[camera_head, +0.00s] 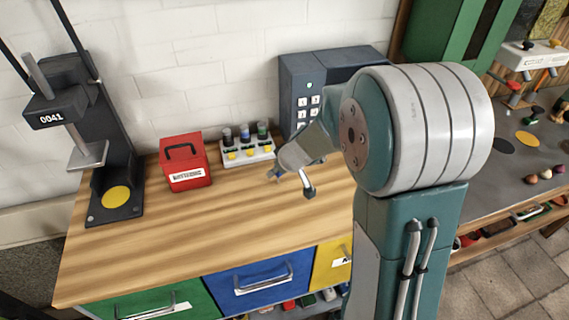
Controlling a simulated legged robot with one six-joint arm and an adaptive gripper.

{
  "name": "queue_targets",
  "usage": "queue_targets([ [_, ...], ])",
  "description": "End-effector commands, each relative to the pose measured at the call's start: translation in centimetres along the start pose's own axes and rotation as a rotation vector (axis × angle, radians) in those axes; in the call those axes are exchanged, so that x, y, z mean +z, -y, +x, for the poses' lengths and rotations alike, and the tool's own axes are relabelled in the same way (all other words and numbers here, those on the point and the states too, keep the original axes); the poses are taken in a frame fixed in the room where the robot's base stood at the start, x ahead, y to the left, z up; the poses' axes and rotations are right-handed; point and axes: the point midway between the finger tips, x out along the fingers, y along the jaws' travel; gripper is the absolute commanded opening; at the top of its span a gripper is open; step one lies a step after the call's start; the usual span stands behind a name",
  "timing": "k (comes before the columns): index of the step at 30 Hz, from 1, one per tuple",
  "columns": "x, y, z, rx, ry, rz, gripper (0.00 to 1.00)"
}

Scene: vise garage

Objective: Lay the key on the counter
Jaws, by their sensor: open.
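The wooden counter (180,235) runs across the lower left and middle, and its front and centre are bare. My gripper (276,174) is over the back right part of the counter, in front of the dark keypad box. It is small in this view and partly hidden by my arm. It is open. I cannot make out a key in the gripper or on the counter.
A red box (186,168) and a white tray (247,153) with small bottles stand at the back. A dark press (108,175) stands at the left. A keypad box (303,80) is behind my arm. A blue drawer (250,284) is below the counter.

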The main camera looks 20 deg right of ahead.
Motion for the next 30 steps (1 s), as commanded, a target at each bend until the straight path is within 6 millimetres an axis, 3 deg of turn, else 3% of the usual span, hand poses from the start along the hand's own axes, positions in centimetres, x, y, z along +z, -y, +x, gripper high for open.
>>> queue_targets([
  [15,0.0,-0.1,-9.3,0.004,-0.004,0.000,0.53],
  [23,0.0,0.1,-11.6,0.002,0.000,0.002,0.53],
  [30,0.8,2.8,-15.1,0.002,0.012,0.037,0.53],
])
